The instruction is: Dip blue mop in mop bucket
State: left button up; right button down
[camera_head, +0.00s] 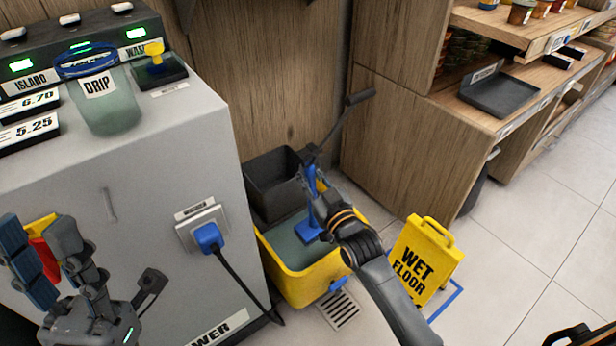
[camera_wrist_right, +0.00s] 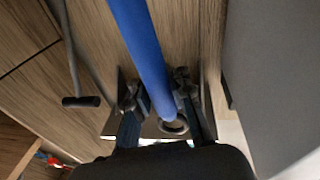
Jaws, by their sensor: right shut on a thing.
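The yellow mop bucket (camera_head: 295,285) stands on the floor beside the grey counter, with grey-green water in its front part. The blue mop's head (camera_head: 308,231) is inside the bucket at the water; I cannot tell how deep it sits. My right gripper (camera_head: 312,190) is over the bucket, partly hidden by its own wrist. In the right wrist view the blue mop handle (camera_wrist_right: 143,45) runs between the fingers of this gripper (camera_wrist_right: 160,108), which is shut on it.
The bucket's dark wringer (camera_head: 272,180) is at its back, with a dark lever (camera_head: 345,120) rising up. A yellow wet floor sign (camera_head: 425,262) stands to the right. A floor drain (camera_head: 339,310) lies in front. A blue plug (camera_head: 208,237) and black cable hang on the counter side.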

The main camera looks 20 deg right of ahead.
aim_at(308, 157)
notch_tip(308, 157, up, 5)
jog(key=shift+f+p, duration=0.1)
jog(key=shift+p, duration=0.9)
pick_arm(q)
jog(key=shift+w+d+f+g+y, duration=0.35)
jog(key=shift+w+f+g, duration=0.65)
jog(key=shift+w, duration=0.65)
jog(key=shift+w+d+f+g+y, duration=0.25)
jog(key=shift+w+f+g+y, duration=0.3)
jog(key=shift+w+g, duration=0.9)
jog(key=shift+w+d+f+g+y, duration=0.3)
jog(key=shift+w+f+g, duration=0.65)
jog(key=shift+w, duration=0.85)
pick_arm(e)
jog(key=shift+r, duration=0.35)
